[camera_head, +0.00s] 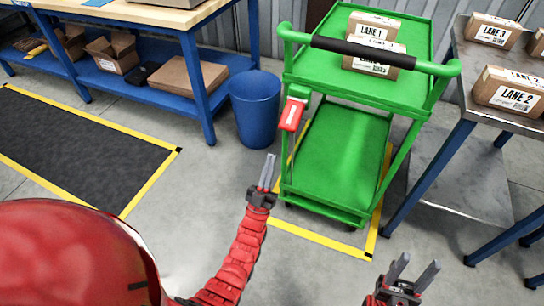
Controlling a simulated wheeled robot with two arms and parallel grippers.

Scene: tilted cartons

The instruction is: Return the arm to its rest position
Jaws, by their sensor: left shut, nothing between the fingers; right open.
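My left gripper (268,170) is at the end of a red arm in the middle of the head view. Its fingers are together with nothing between them, and they point up in the picture, over the floor left of the green cart (345,165). My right gripper (413,268) is low at the right, near the bottom edge. Its two fingers are apart and empty. Most of the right arm is out of view. A large red rounded part of my own body fills the lower left.
Cartons marked LANE 1 (372,28) lie on the cart's top. Cartons marked LANE 2 (510,92) and LANE 3 (492,31) lie on the metal table (462,95) at right. A blue bin (256,108) stands left of the cart. A workbench (150,14) is behind. Floor between is clear.

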